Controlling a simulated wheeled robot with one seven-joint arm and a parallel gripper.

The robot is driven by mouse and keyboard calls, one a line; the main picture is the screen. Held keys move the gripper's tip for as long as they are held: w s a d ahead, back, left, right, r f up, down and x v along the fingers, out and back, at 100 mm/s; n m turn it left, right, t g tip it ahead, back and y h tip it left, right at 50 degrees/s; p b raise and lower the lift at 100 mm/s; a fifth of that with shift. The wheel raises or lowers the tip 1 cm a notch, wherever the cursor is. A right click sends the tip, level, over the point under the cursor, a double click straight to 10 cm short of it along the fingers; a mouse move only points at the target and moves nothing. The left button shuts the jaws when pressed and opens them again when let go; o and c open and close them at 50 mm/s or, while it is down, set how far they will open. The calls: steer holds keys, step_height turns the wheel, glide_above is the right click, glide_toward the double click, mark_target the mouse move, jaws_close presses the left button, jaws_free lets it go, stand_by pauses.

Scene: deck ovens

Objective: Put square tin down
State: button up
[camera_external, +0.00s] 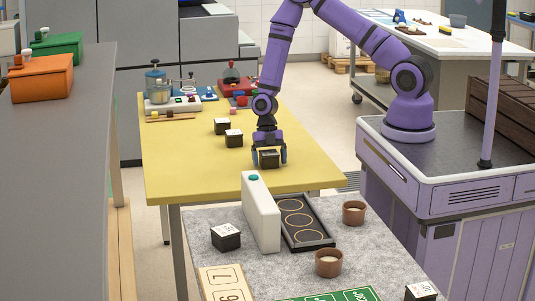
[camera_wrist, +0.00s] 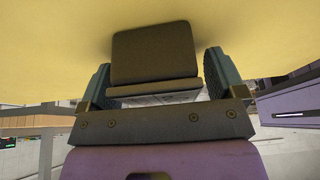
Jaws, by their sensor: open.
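A dark square tin (camera_external: 270,159) stands on the yellow table (camera_external: 190,172) near its front edge. My gripper (camera_external: 269,156) is lowered over it, with one finger on each side. In the wrist view the tin (camera_wrist: 152,55) sits between the two fingers of my gripper (camera_wrist: 158,75), with a visible gap at least on the right side. The jaws are open around it.
A grey table in front holds a white upright block (camera_external: 261,212), a black tray with rings (camera_external: 303,222), brown cups (camera_external: 354,212) and another dark tin (camera_external: 226,237). Small items and machines (camera_external: 172,90) fill the yellow table's far end. Its left front is clear.

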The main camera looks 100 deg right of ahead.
steer(key=v, duration=1.1)
step_height(320, 180, up, 15)
steer(key=m+h, duration=0.3)
steer(key=m, duration=0.1)
glide_above(277, 153)
steer(key=s+a+r+m+t+h, duration=0.1)
steer(key=s+a+r+m+t, duration=0.1)
steer(key=s+a+r+m, duration=0.45)
steer(key=s+a+r+m+t+h, duration=0.1)
steer(key=s+a+r+m, duration=0.25)
steer(key=s+r, duration=0.6)
steer(key=s+a+r+m+t, duration=0.2)
steer(key=s+a+r+m, duration=0.1)
steer(key=s+r+m, duration=0.1)
steer(key=shift+s+r+y, duration=0.3)
steer(key=shift+s+r, duration=0.35)
steer(key=shift+s, duration=0.4)
